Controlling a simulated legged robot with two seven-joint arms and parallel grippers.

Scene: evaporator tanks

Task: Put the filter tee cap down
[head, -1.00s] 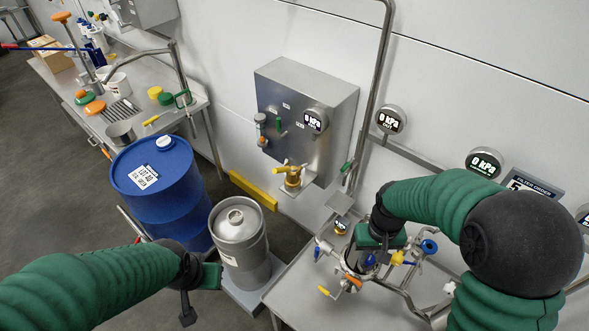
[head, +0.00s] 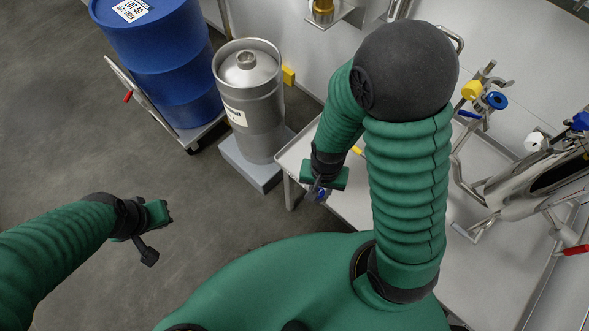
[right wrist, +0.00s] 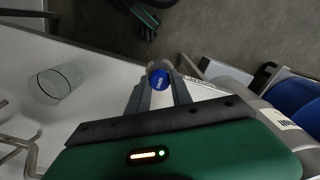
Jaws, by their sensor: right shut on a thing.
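The filter tee cap (right wrist: 159,79), a small round piece with a blue face, sits between the two grey fingertips of my right gripper (right wrist: 160,92) in the right wrist view. In the head view its blue part (head: 321,195) shows just below my right gripper (head: 322,182), which is shut on it near the left edge of the steel table. My left gripper (head: 158,216) is over the floor at the left, apart from everything; its jaw opening is not clear.
The steel table (head: 350,205) has bare room near its left edge. A clear cylinder (right wrist: 56,84) is on it in the right wrist view. Pipework with yellow and blue knobs (head: 485,97) stands at the right. A steel keg (head: 252,105) and blue drum (head: 165,65) stand beyond the table.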

